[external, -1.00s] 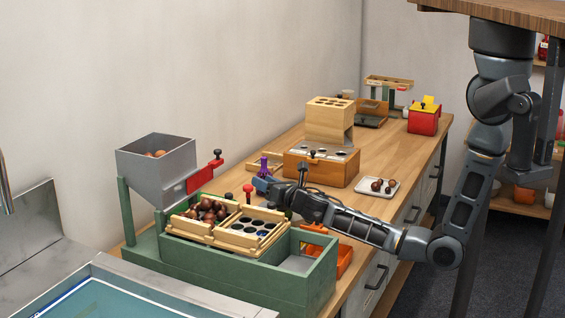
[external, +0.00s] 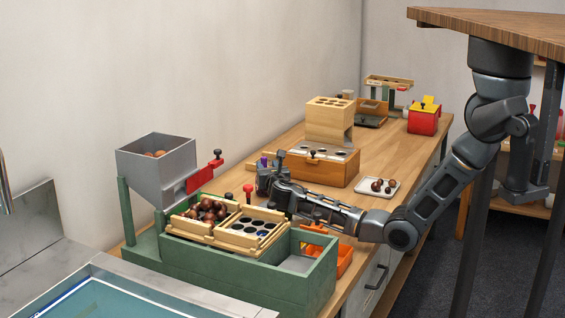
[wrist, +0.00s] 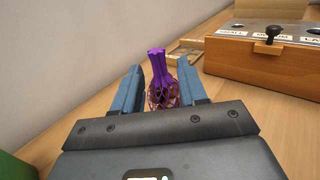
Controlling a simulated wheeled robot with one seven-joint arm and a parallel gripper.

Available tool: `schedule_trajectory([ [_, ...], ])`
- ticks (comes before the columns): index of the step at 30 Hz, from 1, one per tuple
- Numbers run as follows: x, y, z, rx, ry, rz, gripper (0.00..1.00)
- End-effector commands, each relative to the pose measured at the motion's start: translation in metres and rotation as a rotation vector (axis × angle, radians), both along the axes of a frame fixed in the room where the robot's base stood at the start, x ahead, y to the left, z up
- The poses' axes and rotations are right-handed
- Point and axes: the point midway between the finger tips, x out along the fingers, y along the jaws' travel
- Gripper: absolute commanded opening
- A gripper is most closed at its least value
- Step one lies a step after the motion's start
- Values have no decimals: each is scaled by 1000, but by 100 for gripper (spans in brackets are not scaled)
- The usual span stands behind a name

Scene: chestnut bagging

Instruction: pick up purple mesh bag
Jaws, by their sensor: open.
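The purple mesh bag (wrist: 162,78) stands upright on the table in the wrist view, its gathered neck on top and brownish contents showing through the mesh. My gripper (wrist: 161,80) is open, with one blue finger on each side of the bag. Its lower part is hidden behind the gripper body. In the external view only a bit of the purple bag (external: 264,161) shows above my gripper (external: 264,178), which hides the rest. I cannot tell whether the fingers touch the bag.
A wooden box with labelled slots (external: 322,168) stands just beyond. The green sorting stand (external: 250,268) with wooden trays and chestnuts is in front. A white plate (external: 365,188) with brown balls lies to the right. The wall (external: 230,60) runs close behind.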

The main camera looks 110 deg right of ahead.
Motion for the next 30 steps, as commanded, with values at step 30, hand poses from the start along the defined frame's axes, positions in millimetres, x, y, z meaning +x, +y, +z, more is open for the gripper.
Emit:
schedule_trajectory([
  [30,-2,-46,-4,0,-1,1,14],
])
